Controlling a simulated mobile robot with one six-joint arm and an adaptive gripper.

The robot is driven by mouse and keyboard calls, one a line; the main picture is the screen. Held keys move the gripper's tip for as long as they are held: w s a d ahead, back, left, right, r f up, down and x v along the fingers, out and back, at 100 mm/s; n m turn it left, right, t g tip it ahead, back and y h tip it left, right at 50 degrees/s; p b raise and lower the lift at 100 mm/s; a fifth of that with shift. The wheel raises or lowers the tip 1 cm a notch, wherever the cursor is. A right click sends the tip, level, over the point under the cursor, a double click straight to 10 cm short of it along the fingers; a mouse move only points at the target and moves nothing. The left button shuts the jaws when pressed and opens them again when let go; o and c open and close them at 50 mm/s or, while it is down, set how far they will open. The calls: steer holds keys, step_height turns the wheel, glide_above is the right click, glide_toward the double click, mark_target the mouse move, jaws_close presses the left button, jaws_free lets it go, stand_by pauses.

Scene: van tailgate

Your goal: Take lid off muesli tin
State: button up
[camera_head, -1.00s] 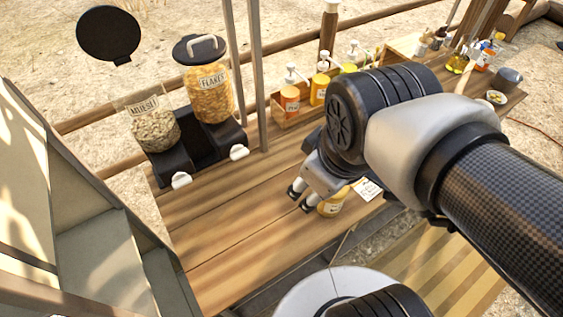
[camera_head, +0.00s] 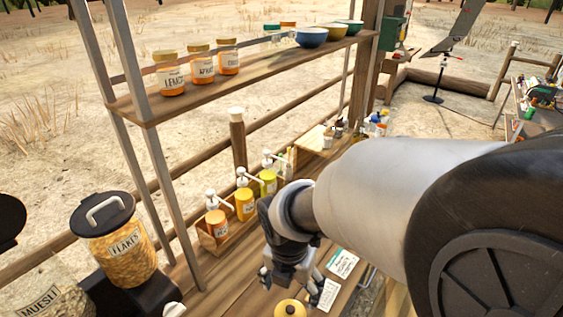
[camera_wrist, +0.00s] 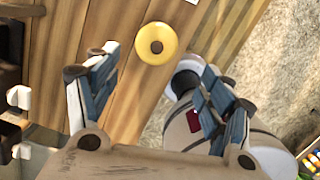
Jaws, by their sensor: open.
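The clear jar labelled MUESLI (camera_head: 50,300) is at the lower left of the head view, partly cut off. A dark round disc (camera_head: 10,218), like a lid, shows above it at the left edge; what holds the disc is hidden. My gripper (camera_head: 290,282) is open and empty, well to the right of the muesli jar. A small jar with a yellow lid (camera_head: 290,308) is just below it. In the wrist view, the yellow lid (camera_wrist: 156,43) with a brown centre lies beyond and between my open fingers (camera_wrist: 160,85), apart from them.
The FLAKES jar (camera_head: 118,240) with a handled dark lid stands beside the muesli jar. Pump bottles (camera_head: 243,200) stand in a wooden tray behind my gripper. A shelf (camera_head: 240,75) with jars and bowls runs above. Cards (camera_head: 342,263) lie to the right of the yellow-lidded jar.

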steer(key=b, duration=0.2)
glide_above(290, 310)
steer(key=f, duration=0.7)
steer(key=shift+w+d+f, duration=0.15)
steer(key=shift+d+f, duration=0.1)
steer(key=shift+f, duration=0.05)
steer(key=f+b, duration=0.2)
steer(key=f, duration=0.3)
steer(key=shift+a+f+b, duration=0.15)
steer(key=shift+a+b, duration=0.1)
steer(key=shift+b, duration=0.15)
steer(key=c, duration=1.1)
steer(key=shift+c, duration=0.2)
